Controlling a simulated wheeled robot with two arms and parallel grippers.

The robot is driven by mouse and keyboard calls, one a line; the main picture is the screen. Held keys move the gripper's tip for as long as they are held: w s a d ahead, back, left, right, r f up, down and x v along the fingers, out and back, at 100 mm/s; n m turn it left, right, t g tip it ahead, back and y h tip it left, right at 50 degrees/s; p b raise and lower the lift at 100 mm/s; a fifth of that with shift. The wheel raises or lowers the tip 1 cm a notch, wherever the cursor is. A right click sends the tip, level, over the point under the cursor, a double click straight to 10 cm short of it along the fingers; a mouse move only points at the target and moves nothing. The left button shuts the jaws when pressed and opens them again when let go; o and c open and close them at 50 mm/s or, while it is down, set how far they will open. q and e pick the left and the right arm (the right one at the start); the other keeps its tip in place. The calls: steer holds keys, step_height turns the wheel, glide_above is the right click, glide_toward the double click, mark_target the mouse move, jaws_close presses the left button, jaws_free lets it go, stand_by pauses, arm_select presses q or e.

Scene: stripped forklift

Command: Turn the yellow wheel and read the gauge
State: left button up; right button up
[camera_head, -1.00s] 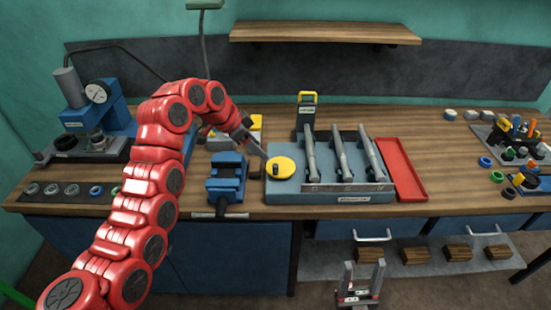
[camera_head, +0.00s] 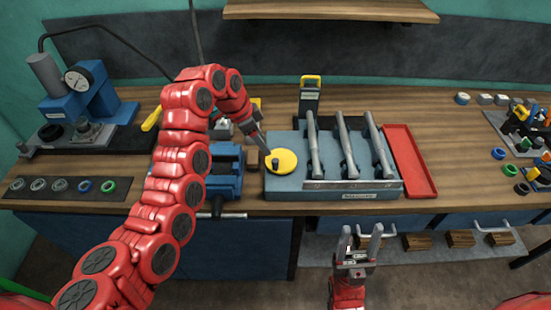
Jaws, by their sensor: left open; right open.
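My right gripper (camera_head: 361,240) is open and empty, fingers up, in front of the bench.
Three grey levers or handles (camera_head: 347,145) stand in the fixture, with a red tray (camera_head: 408,160) to their right. A blue vise (camera_head: 224,172) is left of the wheel. Small rings and parts lie at both bench ends.

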mark_target(275, 160)
arm_select(q)
steer(key=p+x, duration=0.3)
steer(key=x, duration=0.6)
steer(key=shift+f, duration=0.2)
steer(key=shift+w+d+f+p, duration=0.1)
steer(key=shift+d+f+p, duration=0.2)
steer(key=shift+f, duration=0.35)
steer(key=shift+a, duration=0.1)
jaws_close()
